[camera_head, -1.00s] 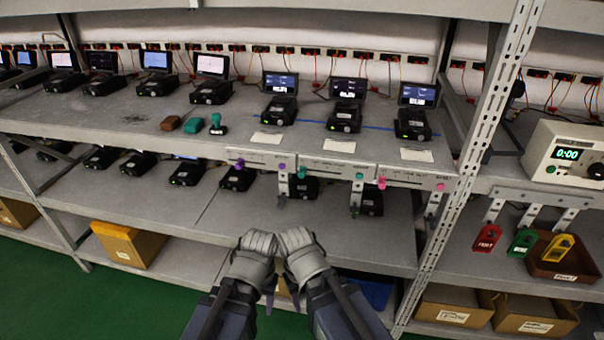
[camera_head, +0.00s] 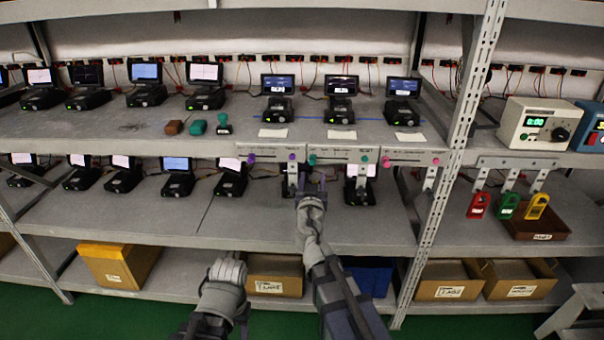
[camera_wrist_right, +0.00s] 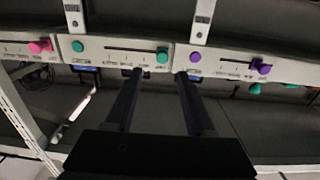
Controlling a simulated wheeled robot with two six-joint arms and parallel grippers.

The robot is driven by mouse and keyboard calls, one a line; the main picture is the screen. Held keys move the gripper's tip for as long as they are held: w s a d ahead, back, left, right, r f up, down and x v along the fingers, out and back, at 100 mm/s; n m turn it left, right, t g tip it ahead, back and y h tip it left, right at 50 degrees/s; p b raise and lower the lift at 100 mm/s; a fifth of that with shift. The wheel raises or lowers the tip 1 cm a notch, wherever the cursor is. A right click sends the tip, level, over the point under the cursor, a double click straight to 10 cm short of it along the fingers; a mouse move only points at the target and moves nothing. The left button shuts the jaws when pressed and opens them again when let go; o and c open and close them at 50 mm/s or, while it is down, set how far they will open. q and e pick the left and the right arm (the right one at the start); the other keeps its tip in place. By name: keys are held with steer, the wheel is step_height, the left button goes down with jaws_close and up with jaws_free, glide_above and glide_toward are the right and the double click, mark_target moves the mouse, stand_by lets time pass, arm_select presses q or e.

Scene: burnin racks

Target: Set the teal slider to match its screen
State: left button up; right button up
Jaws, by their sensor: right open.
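The teal slider's knob (camera_head: 312,160) is at the left end of its slot on the middle panel (camera_head: 340,153) along the shelf edge. In the right wrist view, where left and right are reversed, the teal knob (camera_wrist_right: 162,55) shows just beyond my fingertips, between their lines. A second teal dot (camera_head: 364,160) marks the panel's right side. My right gripper (camera_head: 312,184) is open and empty, just below the knob. The middle screen (camera_head: 341,85) above the panel is lit; its text is too small to read. My left gripper (camera_head: 228,270) is low in front of the shelves; its jaws are unclear.
A purple-knob panel (camera_head: 270,152) adjoins on the left and a pink-knob panel (camera_head: 412,157) on the right. Metal brackets hang below the panels. A black device (camera_head: 360,190) stands on the lower shelf behind. A slotted post (camera_head: 470,125) rises at right.

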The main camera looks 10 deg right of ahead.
mark_target(312, 163)
steer(key=shift+x, duration=3.95)
steer(key=shift+a, duration=0.2)
jaws_close()
